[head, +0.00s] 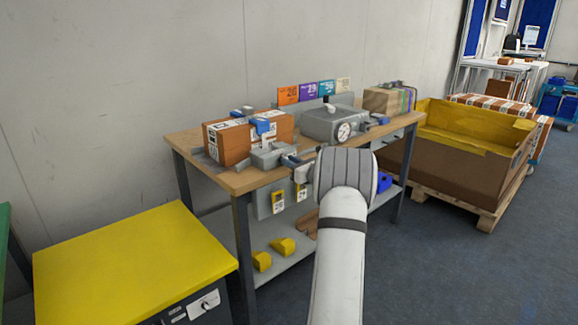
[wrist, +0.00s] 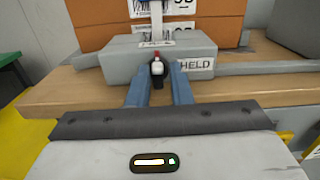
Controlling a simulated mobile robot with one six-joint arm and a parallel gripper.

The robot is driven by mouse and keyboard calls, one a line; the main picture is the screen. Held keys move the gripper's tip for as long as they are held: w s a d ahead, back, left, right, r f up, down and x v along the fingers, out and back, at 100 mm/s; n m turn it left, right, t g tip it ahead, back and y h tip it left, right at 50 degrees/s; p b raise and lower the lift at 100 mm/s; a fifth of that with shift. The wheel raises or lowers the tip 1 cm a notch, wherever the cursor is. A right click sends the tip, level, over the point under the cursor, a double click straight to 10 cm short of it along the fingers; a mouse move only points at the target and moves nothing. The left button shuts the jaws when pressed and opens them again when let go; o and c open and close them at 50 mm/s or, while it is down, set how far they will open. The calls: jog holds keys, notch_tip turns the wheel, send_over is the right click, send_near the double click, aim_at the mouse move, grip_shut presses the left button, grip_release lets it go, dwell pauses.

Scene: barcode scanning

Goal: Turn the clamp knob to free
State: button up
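The grey clamp block (wrist: 120,62) carries a small knob (wrist: 157,69) with a dark body, a white face and a red tip. The red tip points up, toward a label (wrist: 157,43) that is hard to read. A "HELD" label (wrist: 195,64) is to the right of the knob. My gripper (wrist: 160,77) has its two blue fingers close together, one on each side of the knob, and the knob fills the narrow gap between them. In the head view the clamp (head: 268,156) sits at the bench's front edge, and my arm partly hides my gripper (head: 297,160).
An orange-brown box (head: 232,146) with white labels stands behind the clamp on the wooden bench (head: 232,183). A grey device with a dial (head: 335,124) stands to the right. A yellow-topped cabinet (head: 125,260) is at lower left, and a yellow-lined crate (head: 465,165) is at right.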

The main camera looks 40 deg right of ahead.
jog(key=shift+f, duration=0.25)
jog(key=s, duration=0.7)
jog(key=shift+s+d+p, duration=0.3)
jog(key=shift+s+p, duration=0.1)
jog(key=shift+p, duration=0.05)
jog(key=w+a+r+n+g+y+p, duration=0.1)
jog(key=a+r+n+g+y+p, duration=0.4)
jog(key=a, duration=0.9)
jog(key=s+a+r+n+g+y+p, duration=0.1)
jog(key=s+a+r+n+g+p, duration=0.2)
jog(key=a, duration=0.4)
jog(key=s+a+r+n+g+p, duration=0.1)
jog(key=s+a+r+n, duration=0.15)
jog(key=a+n, duration=0.45)
jog(key=s+a+r+n+g+y+p, duration=0.1)
jog(key=s+a+r+n+g+p, duration=0.15)
jog(key=a, duration=0.55)
jog(key=s+a+r+n+g+h+p, duration=0.1)
jog(key=s+a+r+n+h+p, duration=0.1)
jog(key=s+n, duration=0.3)
jog(key=s+a+r+n+g+h+p, duration=0.1)
jog(key=s+a+r+n+h+p, duration=0.1)
jog(key=s+n, duration=0.4)
jog(key=s+a+r+n+g+h+p, duration=0.2)
jog(key=s+n+p, duration=0.4)
jog(key=s, duration=0.6)
jog(key=shift+a+r+h, duration=0.35)
jog(key=shift+a+h, duration=0.4)
jog(key=shift+h, duration=0.35)
